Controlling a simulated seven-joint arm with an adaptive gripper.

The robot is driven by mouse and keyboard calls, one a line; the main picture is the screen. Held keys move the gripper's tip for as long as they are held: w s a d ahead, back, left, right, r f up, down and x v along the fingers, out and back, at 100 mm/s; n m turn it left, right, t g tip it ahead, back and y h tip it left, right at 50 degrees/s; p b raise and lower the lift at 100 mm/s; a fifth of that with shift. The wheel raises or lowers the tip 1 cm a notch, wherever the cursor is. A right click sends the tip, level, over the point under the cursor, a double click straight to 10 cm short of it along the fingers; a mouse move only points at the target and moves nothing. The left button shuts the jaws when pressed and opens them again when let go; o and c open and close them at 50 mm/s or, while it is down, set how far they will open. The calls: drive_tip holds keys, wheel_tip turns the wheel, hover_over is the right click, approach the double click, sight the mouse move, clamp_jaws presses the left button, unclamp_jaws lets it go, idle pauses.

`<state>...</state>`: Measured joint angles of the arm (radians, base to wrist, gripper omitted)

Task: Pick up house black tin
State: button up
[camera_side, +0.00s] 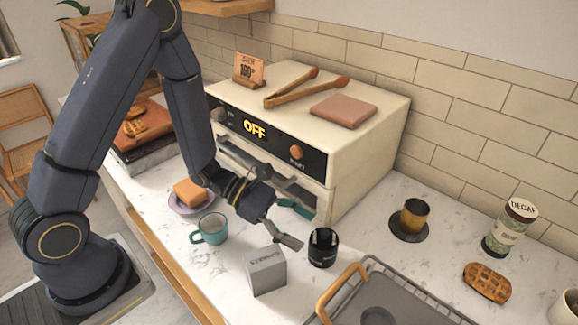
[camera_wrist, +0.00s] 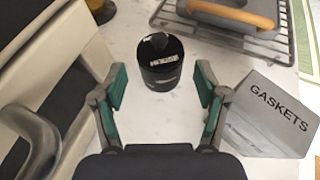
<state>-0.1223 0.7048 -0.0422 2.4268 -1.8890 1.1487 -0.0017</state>
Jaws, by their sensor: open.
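The house black tin (camera_side: 323,247) is a small, glossy black cylinder with white lettering, upright on the marble counter. In the wrist view the tin (camera_wrist: 160,62) stands beyond my fingertips, roughly centred between them, with "HOUSE" on its label. My gripper (camera_side: 292,225) is open and empty, just left of the tin in the side view. In the wrist view my gripper (camera_wrist: 161,88) shows green pads on both fingers, apart from the tin.
A grey gaskets box (camera_side: 266,271) stands close by, near my right finger in the wrist view (camera_wrist: 268,112).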

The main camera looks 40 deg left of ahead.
sight(316, 236)
drive_tip(key=x, duration=0.6)
drive_tip(key=shift+d+f, duration=0.1)
drive_tip(key=shift+d, duration=0.05)
drive_tip(key=c, duration=1)
drive_tip(key=shift+c, duration=0.3)
